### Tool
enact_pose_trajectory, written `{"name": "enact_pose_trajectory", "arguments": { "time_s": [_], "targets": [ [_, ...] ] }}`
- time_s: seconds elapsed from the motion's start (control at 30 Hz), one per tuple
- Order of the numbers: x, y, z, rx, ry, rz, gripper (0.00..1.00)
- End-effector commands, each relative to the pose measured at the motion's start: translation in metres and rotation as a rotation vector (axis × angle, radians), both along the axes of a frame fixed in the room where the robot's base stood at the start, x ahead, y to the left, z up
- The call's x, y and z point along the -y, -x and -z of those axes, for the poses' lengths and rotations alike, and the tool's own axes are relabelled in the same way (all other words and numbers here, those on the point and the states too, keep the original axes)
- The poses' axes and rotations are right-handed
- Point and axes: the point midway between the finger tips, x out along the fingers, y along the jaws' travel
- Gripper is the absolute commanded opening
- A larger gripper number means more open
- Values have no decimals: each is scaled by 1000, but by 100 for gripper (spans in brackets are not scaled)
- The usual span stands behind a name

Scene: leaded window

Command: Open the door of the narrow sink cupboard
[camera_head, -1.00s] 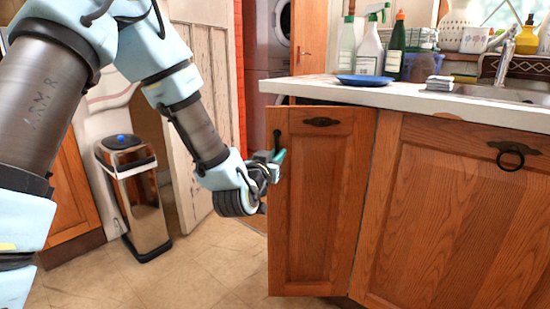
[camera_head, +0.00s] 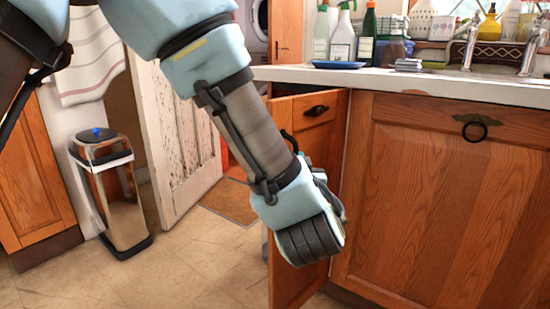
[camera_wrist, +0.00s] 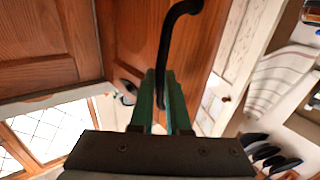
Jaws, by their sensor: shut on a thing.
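The narrow sink cupboard's wooden door (camera_head: 300,285) stands ajar, swung out from the counter front, with its hinge side at the right. A dark knob or pull (camera_head: 316,110) is near its top. A black curved handle (camera_wrist: 168,45) is on the door, and its upper end also shows just above my wrist in the head view. In the wrist view, my gripper (camera_wrist: 161,92) has its green fingers shut around the lower part of this handle. In the head view, my wrist covers the middle of the door and the fingertips are hidden.
A wider cupboard door (camera_head: 440,200) with a ring pull adjoins at the right. The counter (camera_head: 420,82) above holds bottles and a blue plate (camera_head: 340,65). A bin (camera_head: 110,195) stands at the left. The tiled floor (camera_head: 200,270) between is clear.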

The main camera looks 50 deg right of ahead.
Motion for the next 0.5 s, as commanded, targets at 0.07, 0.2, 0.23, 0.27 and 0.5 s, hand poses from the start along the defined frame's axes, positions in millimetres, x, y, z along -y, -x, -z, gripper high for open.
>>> {"name": "enact_pose_trajectory", "arguments": {
  "time_s": [0.07, 0.2, 0.23, 0.27, 0.5],
  "targets": [
    [2, 10, -1, 0, 4, 5, 0],
    [2, 18, -1, 0, 4, 4, 0],
    [2, 19, -1, 0, 4, 4, 0],
    [2, 20, -1, 0, 4, 3, 0],
    [3, 22, -2, 0, 4, 2, 0]
  ]
}}
